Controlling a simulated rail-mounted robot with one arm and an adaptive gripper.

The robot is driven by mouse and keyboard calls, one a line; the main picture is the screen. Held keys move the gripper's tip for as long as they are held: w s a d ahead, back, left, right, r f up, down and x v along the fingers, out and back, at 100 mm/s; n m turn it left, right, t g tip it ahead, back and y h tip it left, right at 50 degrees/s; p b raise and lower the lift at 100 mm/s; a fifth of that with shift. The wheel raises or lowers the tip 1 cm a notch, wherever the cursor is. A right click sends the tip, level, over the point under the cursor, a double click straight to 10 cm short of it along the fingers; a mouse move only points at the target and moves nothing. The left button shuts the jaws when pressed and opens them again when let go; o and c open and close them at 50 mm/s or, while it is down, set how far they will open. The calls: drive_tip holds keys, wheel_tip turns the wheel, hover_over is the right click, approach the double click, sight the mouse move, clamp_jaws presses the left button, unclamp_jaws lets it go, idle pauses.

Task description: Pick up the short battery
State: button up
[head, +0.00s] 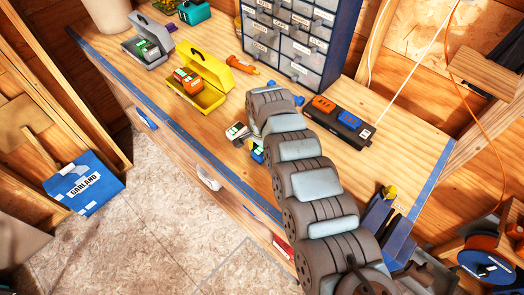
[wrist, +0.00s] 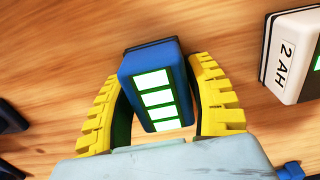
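In the wrist view a blue battery (wrist: 155,85) with a row of bright green-edged white bars lies between the yellow ribbed fingers of my gripper (wrist: 158,65). The fingertips are close against its two sides; whether they press on it is unclear. Wood shows between the lower fingers and the battery. A white battery marked "2 AH" (wrist: 288,60) lies to the right, outside the fingers. In the head view the white battery (head: 237,132) is on the bench, left of my gripper (head: 257,152), which my arm mostly hides. I cannot tell which battery is the short one.
A yellow case (head: 207,97) and a grey case (head: 146,47), each holding a battery, stand open at the bench's left. A drawer cabinet (head: 297,38) stands behind. A black charger strip (head: 338,120) is right of my arm. The blue-taped front edge is near.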

drive_tip(key=c, duration=0.7)
wheel_tip(320, 180, up, 10)
drive_tip(key=b, duration=0.2)
drive_tip(key=shift+b, duration=0.3)
drive_tip(key=w+r+n+p, duration=0.2)
drive_tip(key=r+n, duration=0.2)
drive_tip(key=r, duration=0.2)
drive_tip(key=w+r+n+p, duration=0.1)
drive_tip(key=r+n+p, duration=0.2)
drive_tip(key=r, duration=0.4)
drive_tip(key=shift+w+r+n, duration=0.25)
drive_tip(key=shift+w+n, duration=0.15)
drive_tip(key=shift+n, duration=0.4)
